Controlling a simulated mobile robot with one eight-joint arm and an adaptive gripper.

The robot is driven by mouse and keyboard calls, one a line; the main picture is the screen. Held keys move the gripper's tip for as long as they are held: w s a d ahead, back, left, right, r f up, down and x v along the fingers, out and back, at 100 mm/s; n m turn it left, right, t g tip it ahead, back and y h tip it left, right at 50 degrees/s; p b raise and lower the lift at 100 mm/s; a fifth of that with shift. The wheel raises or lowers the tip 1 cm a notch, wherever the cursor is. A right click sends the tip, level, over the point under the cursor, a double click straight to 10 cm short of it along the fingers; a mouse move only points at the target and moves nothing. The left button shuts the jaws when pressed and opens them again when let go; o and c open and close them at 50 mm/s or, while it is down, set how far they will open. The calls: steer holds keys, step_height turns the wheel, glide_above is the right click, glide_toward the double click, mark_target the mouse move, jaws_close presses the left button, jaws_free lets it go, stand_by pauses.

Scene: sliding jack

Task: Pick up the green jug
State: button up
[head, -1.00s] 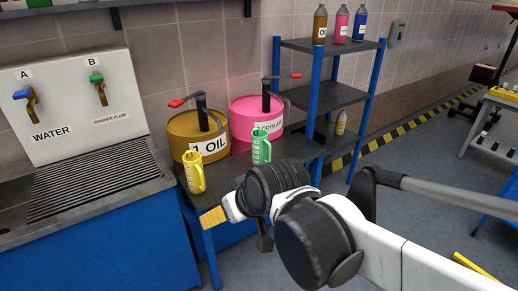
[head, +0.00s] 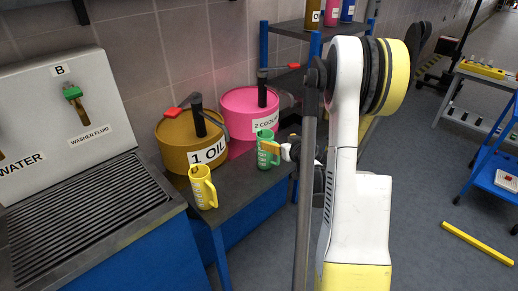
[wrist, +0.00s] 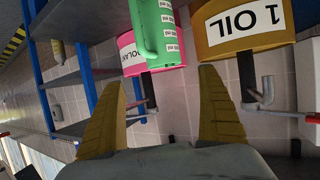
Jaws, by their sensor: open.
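The green jug (head: 264,158) stands upright on the dark bench in front of the pink coolant drum in the head view. My gripper (head: 279,150) is at its right side, with a yellow finger overlapping the jug in the picture. In the wrist view, which is turned over, my gripper (wrist: 159,80) is open with its two yellow fingers wide apart. The green jug (wrist: 150,28) shows beyond the fingertips, between their lines, with its white scale marks visible. Whether a finger touches it I cannot tell.
A yellow jug (head: 203,189) stands left of the green one, before the brown oil drum (head: 178,147). The pink coolant drum (head: 240,104) is just behind the green jug. A blue-posted shelf (head: 288,31) is behind my arm. A sink (head: 90,215) is at left.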

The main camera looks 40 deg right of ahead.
steer(key=b+x, duration=0.2)
steer(key=x, duration=0.3)
steer(key=b, duration=0.2)
glide_above(269, 153)
steer(key=w, duration=0.2)
step_height(269, 153, down, 2)
steer(key=shift+w+d+f, duration=0.1)
steer(key=shift+w+d, duration=0.05)
steer(key=c, duration=1.5)
